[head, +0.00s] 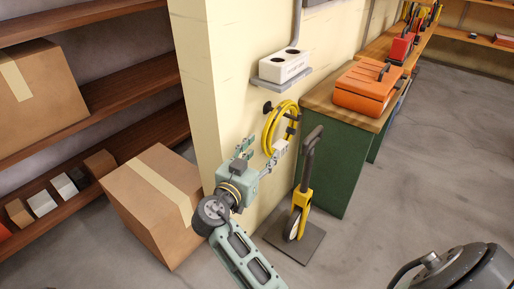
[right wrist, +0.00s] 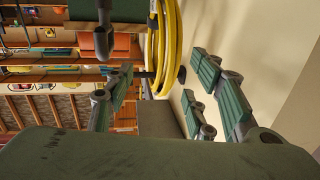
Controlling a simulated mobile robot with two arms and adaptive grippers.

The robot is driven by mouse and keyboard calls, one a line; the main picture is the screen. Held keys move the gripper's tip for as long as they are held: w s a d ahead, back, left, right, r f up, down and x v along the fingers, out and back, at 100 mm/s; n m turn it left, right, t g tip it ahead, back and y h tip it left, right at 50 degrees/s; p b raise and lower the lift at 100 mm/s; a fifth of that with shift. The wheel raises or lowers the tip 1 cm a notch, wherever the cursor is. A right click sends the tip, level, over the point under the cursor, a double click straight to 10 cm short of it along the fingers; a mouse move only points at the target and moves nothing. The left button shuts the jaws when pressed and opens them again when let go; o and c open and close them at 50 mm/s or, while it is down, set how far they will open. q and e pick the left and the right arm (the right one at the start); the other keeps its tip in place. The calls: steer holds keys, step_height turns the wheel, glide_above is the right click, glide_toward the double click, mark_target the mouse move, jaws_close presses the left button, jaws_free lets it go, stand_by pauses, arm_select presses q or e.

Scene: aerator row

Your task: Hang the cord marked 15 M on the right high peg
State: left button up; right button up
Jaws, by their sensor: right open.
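A coiled yellow cord (head: 270,128) hangs against the cream wall, by a dark round peg (head: 268,107) at its upper left. Dark fittings show at the coil's right side. No 15 M marking is readable. My right gripper (head: 262,156) is open just below and in front of the coil. In the right wrist view, the cord (right wrist: 168,50) shows ahead, in the gap between the spread fingers of my right gripper (right wrist: 160,88), and nothing is clamped. A dark peg end (right wrist: 182,75) shows beside the cord there. My left gripper is not in view.
A white box (head: 285,66) sits on a small wall shelf above the coil. A green bench (head: 332,165) with an orange case (head: 369,88) stands to the right. A yellow-and-black wheeled tool (head: 301,205) stands on a floor plate below. A cardboard box (head: 150,205) is left of the wall corner.

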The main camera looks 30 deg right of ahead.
mark_target(268, 125)
steer(key=shift+w+a+r, duration=0.2)
steer(key=shift+w+r, duration=0.25)
steer(key=shift+r, duration=0.25)
steer(key=shift+w+d+r, duration=0.15)
steer(key=shift+w+r, duration=0.05)
steer(key=b+x, duration=0.1)
steer(key=x, duration=0.6)
steer(key=shift+d+r, duration=0.1)
steer(key=shift+r, duration=0.1)
steer(key=shift+c, duration=0.4)
jaws_close()
steer(key=shift+r+m+p, duration=0.3)
steer(key=shift+r+p, duration=0.1)
steer(key=shift+r, duration=1.25)
